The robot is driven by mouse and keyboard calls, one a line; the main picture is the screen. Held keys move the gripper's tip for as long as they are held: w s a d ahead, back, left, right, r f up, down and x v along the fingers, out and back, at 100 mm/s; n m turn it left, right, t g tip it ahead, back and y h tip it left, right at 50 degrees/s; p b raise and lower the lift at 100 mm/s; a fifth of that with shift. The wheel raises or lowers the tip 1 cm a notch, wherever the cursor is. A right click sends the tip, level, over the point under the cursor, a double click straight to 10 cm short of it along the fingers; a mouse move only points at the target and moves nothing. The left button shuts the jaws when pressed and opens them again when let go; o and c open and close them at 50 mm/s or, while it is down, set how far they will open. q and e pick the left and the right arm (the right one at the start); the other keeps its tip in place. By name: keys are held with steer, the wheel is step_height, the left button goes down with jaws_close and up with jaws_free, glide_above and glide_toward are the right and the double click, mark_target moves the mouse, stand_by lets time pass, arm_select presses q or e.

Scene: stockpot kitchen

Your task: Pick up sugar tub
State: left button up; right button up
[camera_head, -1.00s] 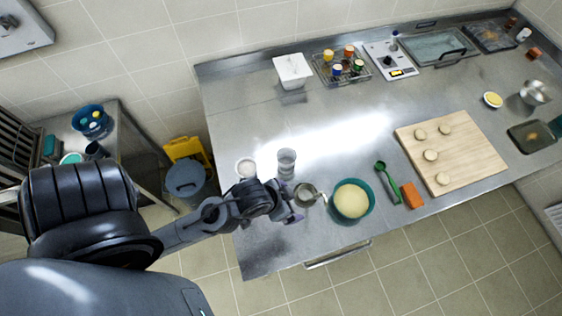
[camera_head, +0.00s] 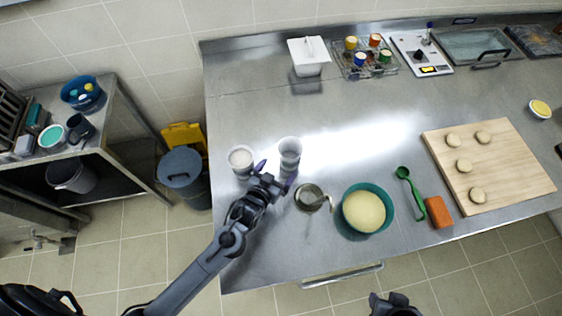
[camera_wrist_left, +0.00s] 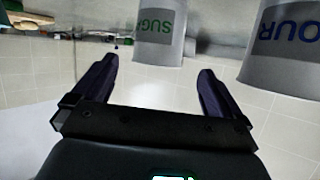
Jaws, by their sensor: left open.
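The sugar tub (camera_head: 290,156) is a grey-white, open-topped tub near the left part of the steel counter. In the left wrist view the sugar tub (camera_wrist_left: 158,35), with green lettering, is in line with the space between the fingers. My left gripper (camera_head: 274,176) is open and empty, just in front of the sugar tub and apart from it. Both fingers also show in the left wrist view (camera_wrist_left: 155,85). A dark part that looks like my right gripper (camera_head: 395,303) shows at the bottom edge, with its jaws unclear.
The flour tub (camera_head: 241,163), with blue lettering in the left wrist view (camera_wrist_left: 282,45), stands close left. A metal vessel (camera_head: 309,197) and a teal bowl (camera_head: 384,197) are right of the gripper. Behind the tubs, the counter (camera_head: 250,110) is clear up to a white container (camera_head: 309,60).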

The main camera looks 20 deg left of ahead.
arm_select(q)
glide_toward(294, 145)
steer(key=x, duration=0.5)
steer(key=shift+w+d+f, duration=0.1)
steer(key=shift+w+f, duration=0.05)
steer(key=shift+w, duration=0.05)
steer(key=shift+w+f, duration=0.25)
steer(key=shift+w, duration=0.1)
steer(key=shift+c, duration=0.2)
steer(key=c, duration=0.8)
steer(key=shift+r, duration=5.05)
